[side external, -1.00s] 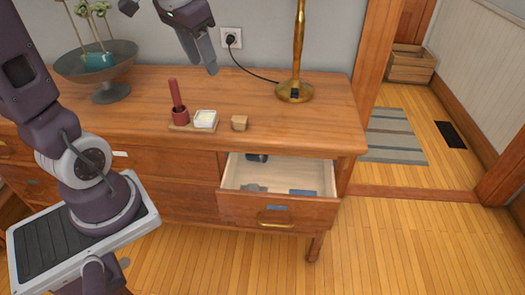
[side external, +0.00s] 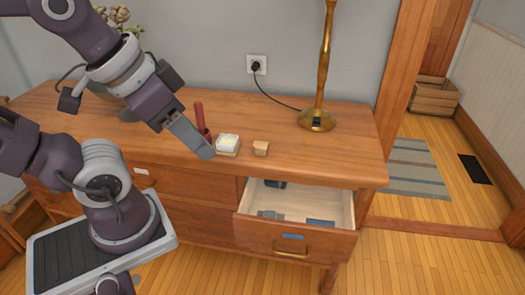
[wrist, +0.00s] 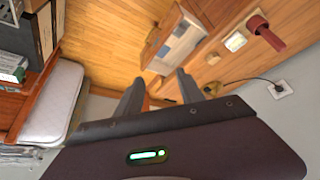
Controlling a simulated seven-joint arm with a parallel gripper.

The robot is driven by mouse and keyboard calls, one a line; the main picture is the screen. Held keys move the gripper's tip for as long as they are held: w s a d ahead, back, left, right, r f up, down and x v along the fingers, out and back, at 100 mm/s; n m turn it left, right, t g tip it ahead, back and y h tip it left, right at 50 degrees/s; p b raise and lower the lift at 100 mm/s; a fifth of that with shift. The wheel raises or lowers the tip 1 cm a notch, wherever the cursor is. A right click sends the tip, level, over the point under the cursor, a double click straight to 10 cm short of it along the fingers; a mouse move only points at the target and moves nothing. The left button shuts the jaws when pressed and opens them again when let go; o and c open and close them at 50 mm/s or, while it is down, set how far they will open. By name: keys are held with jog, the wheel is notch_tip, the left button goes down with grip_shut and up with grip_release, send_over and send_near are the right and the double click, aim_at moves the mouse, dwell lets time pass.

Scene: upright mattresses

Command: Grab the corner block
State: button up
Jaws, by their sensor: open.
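A small light wooden block (side external: 261,147) sits on the dresser top, just right of a white dish. In the wrist view the block (wrist: 212,58) shows small, to the upper right of the fingers. My gripper (side external: 207,150) is in the air near the dresser's front edge, left of the block and apart from it. Its two fingers (wrist: 160,78) are spread in the wrist view with nothing between them.
The white dish (side external: 228,143) and a red holder with a stick (side external: 200,119) stand close to the block. A brass lamp (side external: 317,119) is behind to the right. An open drawer (side external: 340,208) juts out below. The dresser top right of the block is clear.

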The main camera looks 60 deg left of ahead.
dwell(0.3)
jog(key=o, duration=0.5)
